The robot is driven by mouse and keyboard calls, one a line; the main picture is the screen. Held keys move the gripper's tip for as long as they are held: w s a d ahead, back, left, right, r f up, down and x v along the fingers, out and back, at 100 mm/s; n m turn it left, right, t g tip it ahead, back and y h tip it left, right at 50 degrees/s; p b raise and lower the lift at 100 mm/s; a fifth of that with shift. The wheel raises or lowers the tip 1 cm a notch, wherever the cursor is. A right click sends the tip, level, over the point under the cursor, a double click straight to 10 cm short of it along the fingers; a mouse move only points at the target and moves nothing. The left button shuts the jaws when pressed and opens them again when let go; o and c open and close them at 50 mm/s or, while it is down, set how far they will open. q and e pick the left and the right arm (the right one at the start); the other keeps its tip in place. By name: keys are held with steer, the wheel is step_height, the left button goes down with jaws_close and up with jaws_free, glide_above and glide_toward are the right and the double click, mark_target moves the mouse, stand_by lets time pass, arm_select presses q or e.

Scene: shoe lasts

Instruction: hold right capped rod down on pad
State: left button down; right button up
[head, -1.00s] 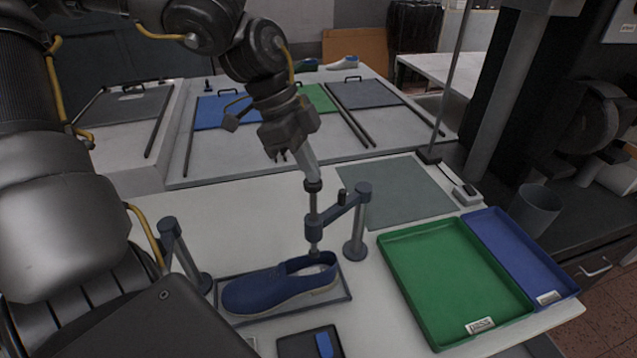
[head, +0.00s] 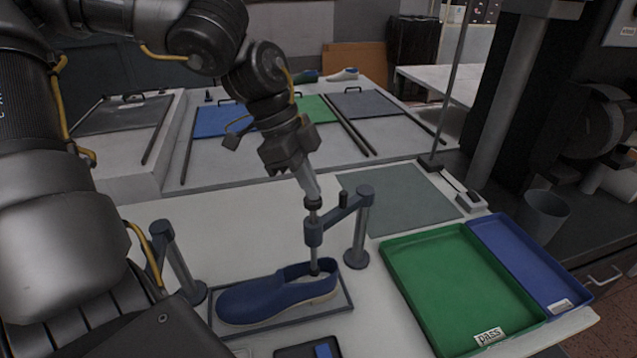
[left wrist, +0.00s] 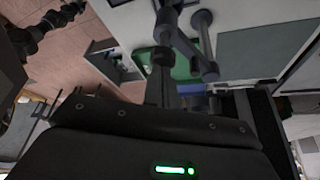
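The right capped rod (head: 313,252) stands upright through a bracket on a short grey post (head: 359,230). Its dark cap (head: 313,203) is just above the bracket. Its lower end is inside the heel opening of a blue shoe (head: 262,298). The pad is hard to make out there, and I cannot tell how firmly the rod touches it. My left gripper (head: 310,188) comes from above, its fingers together and their tips at the cap. In the left wrist view the fingers (left wrist: 160,88) look closed against the cap (left wrist: 162,56). My right gripper is not in view.
The shoe lies on a grey tray (head: 345,305). A second post (head: 178,262) stands left, partly behind my arm. A green tray (head: 450,290) and a blue tray (head: 530,262) lie right. A grey-green mat (head: 400,198) lies behind the post; white table left of the rod is clear.

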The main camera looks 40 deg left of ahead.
arm_select(q)
steer(key=shift+f+b, duration=1.25)
steer(key=shift+f, duration=0.25)
steer(key=shift+r, duration=0.15)
steer(key=shift+s+f, duration=0.15)
steer(key=shift+f, duration=0.1)
steer(key=shift+r+b, duration=0.25)
steer(key=shift+b, duration=0.05)
stand_by(1.3)
steer(key=shift+f+b, duration=0.2)
steer(key=shift+b, duration=0.45)
stand_by(2.2)
steer(key=shift+r, duration=0.15)
stand_by(1.5)
